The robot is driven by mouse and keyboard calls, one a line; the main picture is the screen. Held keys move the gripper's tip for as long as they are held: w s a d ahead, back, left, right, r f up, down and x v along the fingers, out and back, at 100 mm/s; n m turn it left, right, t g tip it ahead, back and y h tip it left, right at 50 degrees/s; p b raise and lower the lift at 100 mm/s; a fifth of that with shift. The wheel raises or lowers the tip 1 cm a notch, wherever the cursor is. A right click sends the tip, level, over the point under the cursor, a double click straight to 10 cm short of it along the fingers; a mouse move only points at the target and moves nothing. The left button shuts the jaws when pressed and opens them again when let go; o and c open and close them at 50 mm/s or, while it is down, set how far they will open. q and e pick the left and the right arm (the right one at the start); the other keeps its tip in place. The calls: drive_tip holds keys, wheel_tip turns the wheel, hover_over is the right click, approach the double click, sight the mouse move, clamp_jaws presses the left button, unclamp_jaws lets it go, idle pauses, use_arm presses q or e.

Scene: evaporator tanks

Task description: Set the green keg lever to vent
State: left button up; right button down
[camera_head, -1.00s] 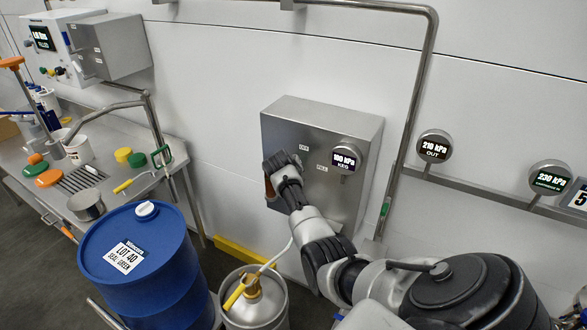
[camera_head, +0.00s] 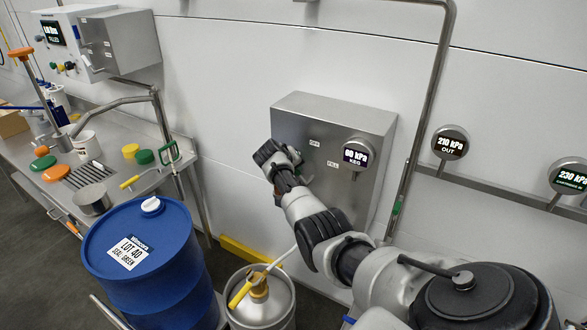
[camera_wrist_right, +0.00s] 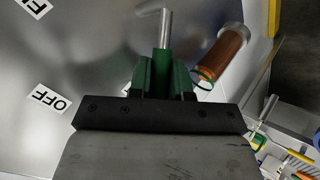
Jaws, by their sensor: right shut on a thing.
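The steel valve box (camera_head: 340,119) on the wall carries OFF (camera_head: 315,143) and FILL (camera_head: 333,164) labels and a keg gauge (camera_head: 357,156) reading 60 kPa. My right gripper (camera_head: 279,160) is at the box's left side and hides much of the lever there. In the right wrist view, my gripper (camera_wrist_right: 162,90) is shut on the green lever (camera_wrist_right: 160,72), with a bare metal rod (camera_wrist_right: 165,28) beyond it. OFF (camera_wrist_right: 48,100) and FILL (camera_wrist_right: 36,7) lie to the lever's left there. I see no vent label. My left gripper is out of view.
A copper-coloured cylinder (camera_wrist_right: 222,55) sits close beside the lever. A steel keg (camera_head: 262,315) with a yellow-handled coupler (camera_head: 240,292) and a blue drum (camera_head: 150,270) stand below. A vertical pipe (camera_head: 419,120) and the OUT gauge (camera_head: 450,142) are to the right.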

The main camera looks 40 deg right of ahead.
drive_tip(key=shift+s+f, duration=0.1)
drive_tip(key=c, duration=1.1)
unclamp_jaws()
drive_tip(key=shift+o, duration=0.2)
drive_tip(key=v, duration=1)
drive_tip(key=shift+a+r, duration=0.25)
drive_tip(key=shift+r, duration=0.05)
drive_tip(key=shift+f, duration=0.1)
